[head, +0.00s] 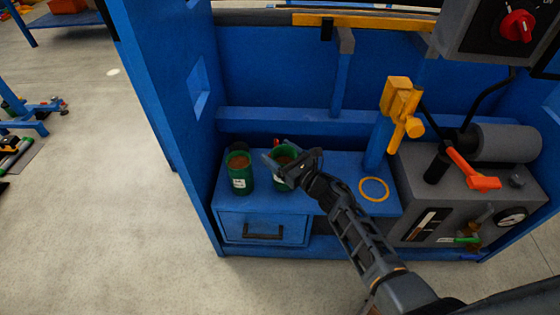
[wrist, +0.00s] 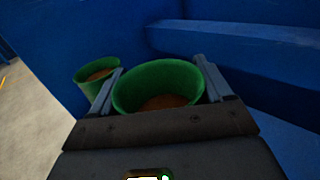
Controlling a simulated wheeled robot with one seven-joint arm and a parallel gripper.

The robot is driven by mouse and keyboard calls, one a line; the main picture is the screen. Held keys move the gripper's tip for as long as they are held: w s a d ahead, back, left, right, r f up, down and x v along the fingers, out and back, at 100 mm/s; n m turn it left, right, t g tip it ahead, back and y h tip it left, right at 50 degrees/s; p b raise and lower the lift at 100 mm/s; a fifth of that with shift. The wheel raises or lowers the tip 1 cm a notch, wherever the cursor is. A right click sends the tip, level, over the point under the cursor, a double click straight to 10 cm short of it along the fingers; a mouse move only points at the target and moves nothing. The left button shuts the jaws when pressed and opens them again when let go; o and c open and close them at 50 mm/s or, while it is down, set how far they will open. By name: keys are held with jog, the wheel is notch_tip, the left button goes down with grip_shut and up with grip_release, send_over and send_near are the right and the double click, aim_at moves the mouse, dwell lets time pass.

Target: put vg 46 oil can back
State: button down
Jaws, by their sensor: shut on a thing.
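My gripper (head: 283,165) is shut on a green can (head: 284,153) with a white label, over the blue bench top. In the wrist view this can (wrist: 160,82) sits upright between the two fingers (wrist: 163,90), open at the top with brown contents. Whether its base touches the bench cannot be told. A second green can (head: 239,173) with a white label stands upright to its left; it also shows in the wrist view (wrist: 97,72). The label text is too small to read. A yellow ring (head: 374,189) marks an empty spot on the bench to the right.
The blue bench (head: 330,170) has a drawer (head: 264,229) with a black handle below. A yellow clamp-like part (head: 401,105) on a blue post stands behind the ring. A grey machine (head: 450,195) with an orange lever (head: 473,170) is at right. A blue wall (head: 180,90) bounds the left.

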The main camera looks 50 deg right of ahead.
jog(key=shift+f, duration=0.8)
jog(key=shift+f+b, duration=0.25)
jog(key=shift+b, duration=0.15)
grip_release()
jog(key=shift+r, duration=0.15)
jog(key=shift+r+p, duration=0.2)
jog(key=shift+p, duration=0.2)
jog(key=s+a, duration=0.1)
jog(key=s, duration=1.1)
jog(key=shift+a+f+p, duration=0.15)
jog(key=shift+a+p, duration=0.05)
jog(key=shift+p, duration=0.25)
